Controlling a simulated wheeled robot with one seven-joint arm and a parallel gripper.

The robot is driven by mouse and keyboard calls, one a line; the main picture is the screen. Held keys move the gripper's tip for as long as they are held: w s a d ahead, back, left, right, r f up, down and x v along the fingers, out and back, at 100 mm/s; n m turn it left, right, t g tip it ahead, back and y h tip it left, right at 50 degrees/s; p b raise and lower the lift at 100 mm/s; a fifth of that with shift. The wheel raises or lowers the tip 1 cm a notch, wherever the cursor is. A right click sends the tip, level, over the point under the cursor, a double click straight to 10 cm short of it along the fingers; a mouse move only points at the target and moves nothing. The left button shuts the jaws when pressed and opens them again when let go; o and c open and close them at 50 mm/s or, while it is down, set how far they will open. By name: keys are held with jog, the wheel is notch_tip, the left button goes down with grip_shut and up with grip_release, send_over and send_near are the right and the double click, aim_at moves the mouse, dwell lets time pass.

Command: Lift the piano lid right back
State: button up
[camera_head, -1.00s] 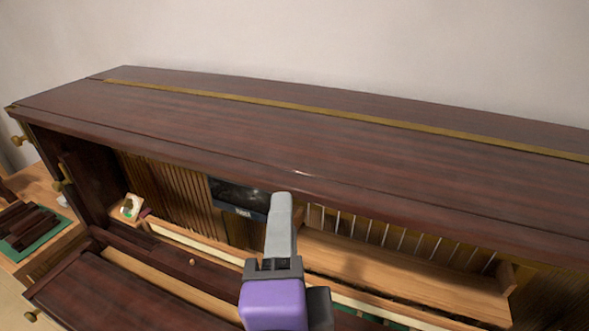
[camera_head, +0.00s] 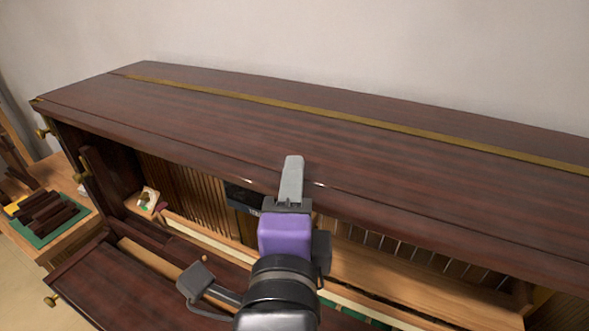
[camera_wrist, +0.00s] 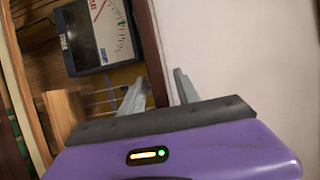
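The piano lid (camera_head: 220,125) is dark reddish-brown wood and lies flat on top of the piano, with a brass hinge strip (camera_head: 300,107) running along its rear part. In the head view my gripper (camera_head: 292,165) reaches up over the lid's front edge, and only one finger shows clearly. In the wrist view my gripper (camera_wrist: 160,82) has its two grey fingers apart. The lid's dark edge (camera_wrist: 150,40) runs between them, one finger on each side. I cannot tell whether either finger touches the lid.
Below the lid the piano front is open. A meter with a dial (camera_wrist: 98,35) sits inside near wooden slats (camera_head: 190,190). A lower dark panel (camera_head: 110,285) is folded out in front. A side table (camera_head: 65,195) holds dark wood pieces on a green mat. A plain wall (camera_head: 380,50) stands behind.

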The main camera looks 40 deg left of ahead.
jog(key=shift+x, duration=1.05)
grip_shut()
dwell(0.7)
